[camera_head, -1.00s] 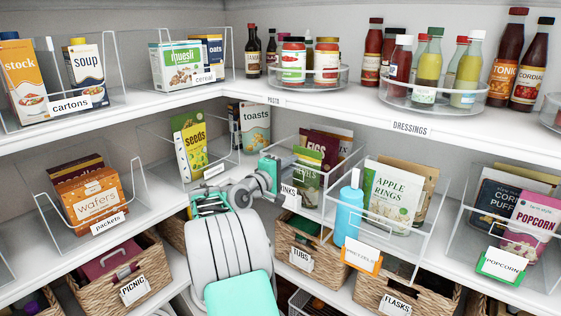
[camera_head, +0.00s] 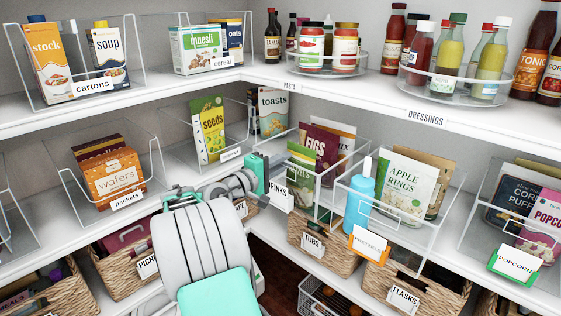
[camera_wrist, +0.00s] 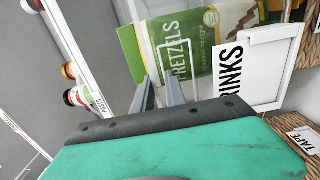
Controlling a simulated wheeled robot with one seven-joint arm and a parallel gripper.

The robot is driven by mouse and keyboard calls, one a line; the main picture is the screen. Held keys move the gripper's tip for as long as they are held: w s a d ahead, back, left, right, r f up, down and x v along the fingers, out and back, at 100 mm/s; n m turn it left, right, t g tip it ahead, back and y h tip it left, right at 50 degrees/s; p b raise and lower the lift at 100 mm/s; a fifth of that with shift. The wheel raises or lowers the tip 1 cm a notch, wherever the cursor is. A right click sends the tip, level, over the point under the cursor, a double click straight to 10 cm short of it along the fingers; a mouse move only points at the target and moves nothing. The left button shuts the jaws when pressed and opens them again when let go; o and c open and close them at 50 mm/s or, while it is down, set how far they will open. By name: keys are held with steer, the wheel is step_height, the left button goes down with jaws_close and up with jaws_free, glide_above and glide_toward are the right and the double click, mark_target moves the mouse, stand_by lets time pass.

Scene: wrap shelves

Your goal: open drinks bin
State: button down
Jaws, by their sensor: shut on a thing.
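The drinks bin (camera_head: 340,180) is a clear bin on the middle shelf, near the corner. It holds a brown figs packet (camera_head: 319,146), a green pretzels packet (camera_head: 301,167) and a paler packet behind. Its white label (camera_head: 281,194) reads partly "RINKS"; the label (camera_wrist: 251,68) is large in the wrist view, right of my fingers. My gripper (camera_head: 280,168) is at the bin's front left, beside the label. In the wrist view my gripper's fingers (camera_wrist: 160,92) are close together in front of the pretzels packet. The exact spot they grip is not clear.
The seeds bin (camera_head: 226,150) is to the left. Baskets labelled tubs (camera_head: 335,258) and flasks (camera_head: 440,300) sit below. The upper shelf (camera_head: 390,108) is above.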

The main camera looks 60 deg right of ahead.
steer(key=c, duration=1.4)
jaws_free()
steer(key=shift+o, duration=0.2)
steer(key=v, duration=0.8)
